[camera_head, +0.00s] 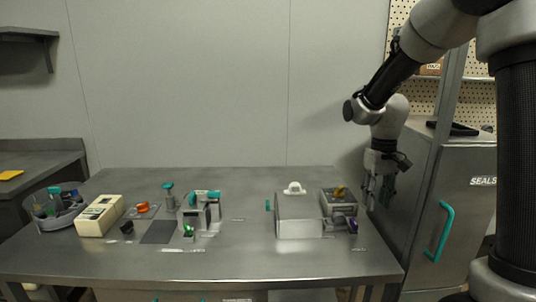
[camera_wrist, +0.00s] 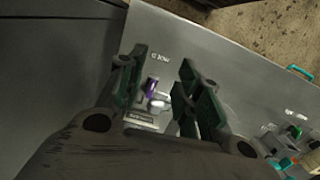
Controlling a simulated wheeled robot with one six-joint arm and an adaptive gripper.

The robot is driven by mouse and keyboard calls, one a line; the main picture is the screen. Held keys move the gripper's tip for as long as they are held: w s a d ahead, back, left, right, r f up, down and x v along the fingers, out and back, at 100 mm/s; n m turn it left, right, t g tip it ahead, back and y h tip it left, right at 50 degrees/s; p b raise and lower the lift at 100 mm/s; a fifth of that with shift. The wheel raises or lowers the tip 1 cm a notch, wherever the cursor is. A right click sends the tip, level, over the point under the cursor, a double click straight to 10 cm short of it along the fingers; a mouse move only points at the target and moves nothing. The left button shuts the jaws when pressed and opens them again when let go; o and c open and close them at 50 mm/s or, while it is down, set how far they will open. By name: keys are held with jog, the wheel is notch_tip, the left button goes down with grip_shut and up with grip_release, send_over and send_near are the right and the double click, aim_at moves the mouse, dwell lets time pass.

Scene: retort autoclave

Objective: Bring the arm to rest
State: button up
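My gripper (camera_head: 376,190) hangs from my arm at the right of the head view, above the right end of the steel table (camera_head: 110,262). Its fingers point down. In the wrist view the two green-padded fingers (camera_wrist: 160,90) stand apart with a clear gap between them, and nothing is held. A small purple item (camera_wrist: 151,87) on the table shows through the gap, well beyond the fingertips.
A steel box with a white handle (camera_head: 298,216) and a grey tray (camera_head: 340,200) stand near the table's right end. A cabinet with a teal handle (camera_head: 440,232) is close on the right. A beige device (camera_head: 100,215) and a caddy (camera_head: 52,222) stand at left.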

jog(key=s+d+r+t, duration=0.2)
jog(key=s+r, duration=0.4)
jog(key=s, duration=0.4)
jog(key=s+d+r+t, duration=0.2)
jog(key=s+r, duration=0.3)
jog(key=s, duration=0.6)
jog(key=shift+s+d+r+m+t, duration=0.15)
jog(key=shift+d+r+m+t, duration=0.2)
jog(key=shift+t, duration=0.35)
jog(key=shift+a, duration=0.1)
